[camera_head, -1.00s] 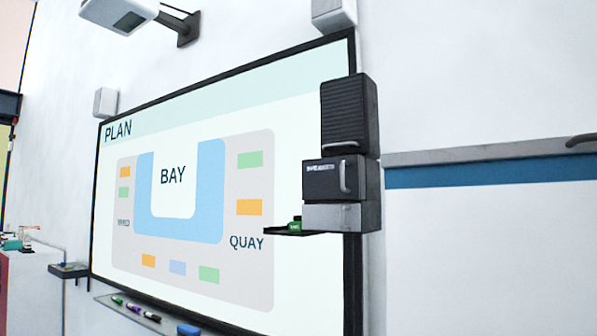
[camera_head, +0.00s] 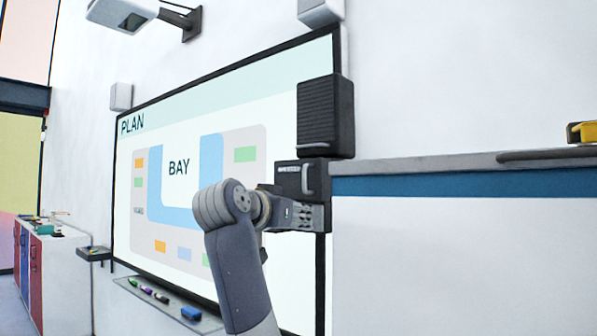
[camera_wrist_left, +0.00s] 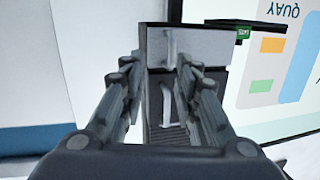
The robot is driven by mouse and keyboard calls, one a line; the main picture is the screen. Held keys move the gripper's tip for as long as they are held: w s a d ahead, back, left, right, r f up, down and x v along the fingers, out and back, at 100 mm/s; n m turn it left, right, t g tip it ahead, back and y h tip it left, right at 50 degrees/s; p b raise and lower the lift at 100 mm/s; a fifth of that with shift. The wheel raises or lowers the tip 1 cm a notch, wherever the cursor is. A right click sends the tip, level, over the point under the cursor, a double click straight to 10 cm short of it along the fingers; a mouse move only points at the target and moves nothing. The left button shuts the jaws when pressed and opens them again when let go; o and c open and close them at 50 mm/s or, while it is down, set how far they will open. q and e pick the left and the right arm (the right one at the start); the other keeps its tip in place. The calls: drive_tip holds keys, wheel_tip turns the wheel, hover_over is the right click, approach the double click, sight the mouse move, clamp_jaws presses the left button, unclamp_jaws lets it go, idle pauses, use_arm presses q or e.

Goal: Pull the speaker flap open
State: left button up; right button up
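The speaker flap (camera_head: 289,178) is a dark panel with a pale vertical handle (camera_head: 308,180), below the ribbed speaker grille (camera_head: 325,118). It looks shut. My left gripper (camera_head: 318,214) is in front of the lower grey part of the unit and covers some of it. In the left wrist view, which is upside down, the gripper (camera_wrist_left: 160,62) is open. The handle (camera_wrist_left: 167,103) shows between its separated fingers, and I see no contact. The grille (camera_wrist_left: 168,135) is lower in that view. My right gripper is not in view.
A whiteboard (camera_head: 265,85) is behind the unit. A small dark shelf (camera_wrist_left: 270,28) with a green item (camera_wrist_left: 243,33) sticks out beside the unit. A grey ledge (camera_head: 400,165) with a blue band is at the right. A marker tray (camera_head: 165,300) is below the board.

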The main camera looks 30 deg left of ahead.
use_arm(q)
drive_tip(key=t, duration=0.1)
approach(304, 176)
drive_tip(key=s, duration=0.2)
drive_tip(key=w+p, duration=0.1)
drive_tip(key=w, duration=0.2)
drive_tip(key=w+p, duration=0.2)
drive_tip(key=w, duration=0.1)
drive_tip(key=w+a+p, duration=0.1)
drive_tip(key=w+p, duration=0.1)
drive_tip(key=w, duration=0.1)
drive_tip(key=shift+f, duration=0.1)
drive_tip(key=shift+w, duration=0.3)
drive_tip(key=shift+w+a+f, duration=0.1)
drive_tip(key=shift+w+f, duration=0.05)
drive_tip(key=shift+w, duration=0.1)
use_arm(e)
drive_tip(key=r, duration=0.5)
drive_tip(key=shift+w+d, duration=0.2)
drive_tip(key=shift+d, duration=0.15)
use_arm(q)
clamp_jaws()
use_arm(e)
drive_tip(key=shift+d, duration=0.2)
